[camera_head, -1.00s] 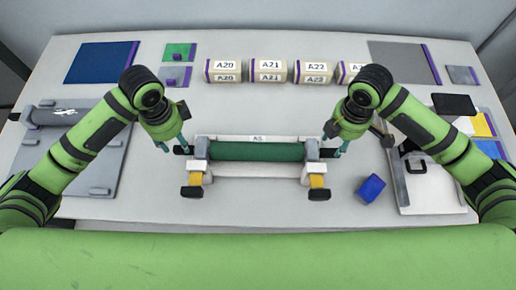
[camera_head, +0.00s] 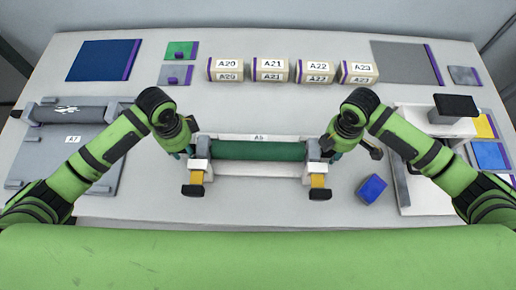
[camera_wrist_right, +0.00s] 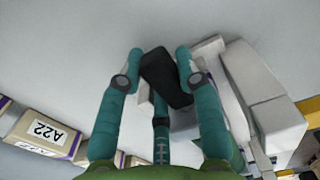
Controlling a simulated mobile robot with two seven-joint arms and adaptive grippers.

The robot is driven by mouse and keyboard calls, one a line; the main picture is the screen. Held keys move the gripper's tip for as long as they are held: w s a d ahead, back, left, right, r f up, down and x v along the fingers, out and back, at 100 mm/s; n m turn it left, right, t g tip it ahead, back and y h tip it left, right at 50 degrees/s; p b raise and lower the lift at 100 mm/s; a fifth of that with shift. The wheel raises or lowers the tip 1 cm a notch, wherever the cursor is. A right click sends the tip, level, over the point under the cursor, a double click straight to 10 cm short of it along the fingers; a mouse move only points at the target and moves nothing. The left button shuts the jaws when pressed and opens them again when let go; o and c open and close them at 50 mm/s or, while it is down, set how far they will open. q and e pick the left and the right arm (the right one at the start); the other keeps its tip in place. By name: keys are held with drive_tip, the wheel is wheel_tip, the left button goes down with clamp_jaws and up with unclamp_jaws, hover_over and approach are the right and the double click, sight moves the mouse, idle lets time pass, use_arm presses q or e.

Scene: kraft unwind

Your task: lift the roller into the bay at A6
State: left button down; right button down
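The dark green roller (camera_head: 258,151) lies level between the two grey end brackets of the white stand (camera_head: 262,170), whose label looks like A6. My left gripper (camera_head: 187,152) is at the roller's left end; its fingertips are mostly hidden. My right gripper (camera_head: 332,152) is at the right end. In the right wrist view its teal fingers (camera_wrist_right: 158,62) stand apart, either side of a black end piece (camera_wrist_right: 166,78). A gap shows on one side, so they do not look clamped on it. Yellow parts with black ends (camera_head: 318,192) stick out at the stand's front.
A grey tray marked A7 (camera_head: 60,165) with a grey roller (camera_head: 80,112) lies left. Several labelled cream blocks (camera_head: 270,69) line the back. A blue cube (camera_head: 371,188) sits right of the stand, near a white fixture (camera_head: 425,200). Table behind the stand is clear.

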use_arm(q)
drive_tip(key=shift+w+r, duration=0.15)
drive_tip(key=shift+r, duration=0.05)
use_arm(e)
drive_tip(key=shift+w+r, duration=0.1)
drive_tip(key=shift+r, duration=0.05)
